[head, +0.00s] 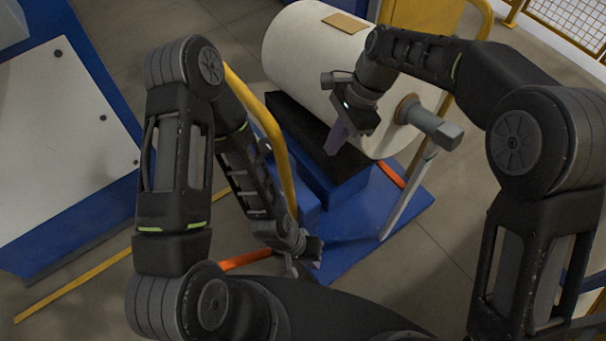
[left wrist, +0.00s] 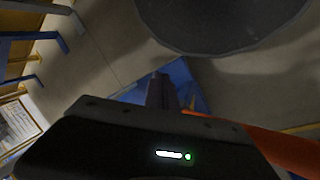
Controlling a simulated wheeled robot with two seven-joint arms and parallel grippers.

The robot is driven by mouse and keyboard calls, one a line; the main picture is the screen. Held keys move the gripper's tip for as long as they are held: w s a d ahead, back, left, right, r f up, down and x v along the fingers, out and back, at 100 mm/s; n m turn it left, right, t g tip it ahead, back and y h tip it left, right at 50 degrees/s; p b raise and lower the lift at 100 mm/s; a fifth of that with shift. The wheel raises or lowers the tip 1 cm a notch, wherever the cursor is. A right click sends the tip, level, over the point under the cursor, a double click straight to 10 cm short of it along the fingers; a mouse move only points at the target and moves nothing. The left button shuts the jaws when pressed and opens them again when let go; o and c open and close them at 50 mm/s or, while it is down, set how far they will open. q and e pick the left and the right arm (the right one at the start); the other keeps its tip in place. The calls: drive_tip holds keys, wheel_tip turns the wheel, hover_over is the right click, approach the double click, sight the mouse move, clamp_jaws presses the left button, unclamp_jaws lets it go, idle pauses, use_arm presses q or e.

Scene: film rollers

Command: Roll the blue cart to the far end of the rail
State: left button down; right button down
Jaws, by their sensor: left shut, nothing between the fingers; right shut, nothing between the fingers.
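The blue cart (head: 350,235) stands in the middle of the head view and carries a large white roll (head: 315,65) on a black cradle. Its yellow handle bar (head: 281,160) rises on the near left side. An orange rail (head: 246,260) shows in front of the cart and again at its right side. The rail also shows in the left wrist view (left wrist: 285,150). My left gripper (head: 308,268) is shut and empty, low by the cart's near edge. In the left wrist view its fingers (left wrist: 160,90) are together, with blue cart base behind. My right gripper (head: 337,140) is shut and empty, in front of the roll.
A blue machine with a pale panel (head: 65,130) stands at the left. A yellow line (head: 75,286) runs along the floor. A metal shaft end (head: 430,122) sticks out of the roll near my right arm. A yellow fence (head: 565,25) is at the back right.

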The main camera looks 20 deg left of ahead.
drive_tip(key=shift+f, duration=0.1)
drive_tip(key=s+a+f, duration=0.4)
drive_tip(key=a+f, duration=0.1)
drive_tip(key=f, duration=0.4)
drive_tip(key=shift+s+a+f+p, duration=0.3)
drive_tip(key=shift+s+a+p, duration=0.1)
drive_tip(key=shift+p, duration=0.05)
